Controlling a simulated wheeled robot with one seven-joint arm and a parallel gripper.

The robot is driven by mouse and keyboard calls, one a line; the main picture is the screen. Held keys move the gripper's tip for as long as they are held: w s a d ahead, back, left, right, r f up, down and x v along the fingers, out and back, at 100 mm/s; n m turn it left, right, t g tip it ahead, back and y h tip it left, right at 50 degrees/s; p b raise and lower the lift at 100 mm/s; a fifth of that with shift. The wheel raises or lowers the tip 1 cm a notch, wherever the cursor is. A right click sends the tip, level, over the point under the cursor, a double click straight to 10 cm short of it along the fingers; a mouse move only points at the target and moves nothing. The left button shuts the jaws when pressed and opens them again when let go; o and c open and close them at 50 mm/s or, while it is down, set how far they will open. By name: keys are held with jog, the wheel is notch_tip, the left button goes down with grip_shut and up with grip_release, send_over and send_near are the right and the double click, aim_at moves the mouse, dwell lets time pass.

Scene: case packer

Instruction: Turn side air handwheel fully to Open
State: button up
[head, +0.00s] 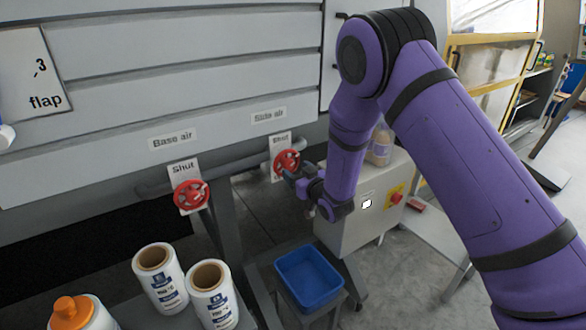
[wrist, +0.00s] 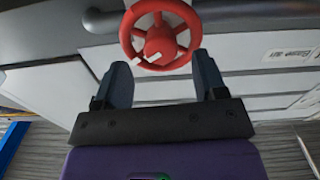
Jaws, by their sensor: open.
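The side air handwheel (head: 286,162) is a red spoked wheel with a white pointer mark, on a grey pipe under the "Side air" label (head: 269,117). A plate behind it, partly hidden by the wheel, appears to read "Shut". My gripper (head: 290,174) is at the wheel's lower right in the head view. In the wrist view the wheel (wrist: 159,36) lies just beyond and between my two open fingers (wrist: 163,78). The fingers hold nothing; whether they touch the rim I cannot tell.
A second red handwheel (head: 191,194), labelled "Base air" and "Shut", sits to the left on the same pipe (head: 235,165). Below are white film rolls (head: 160,279), an orange-capped bottle (head: 72,314) and a blue bin (head: 308,279). A grey control box (head: 345,234) stands close right.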

aim_at(286, 162)
jog(key=shift+x, duration=1.45)
jog(key=c, duration=0.9)
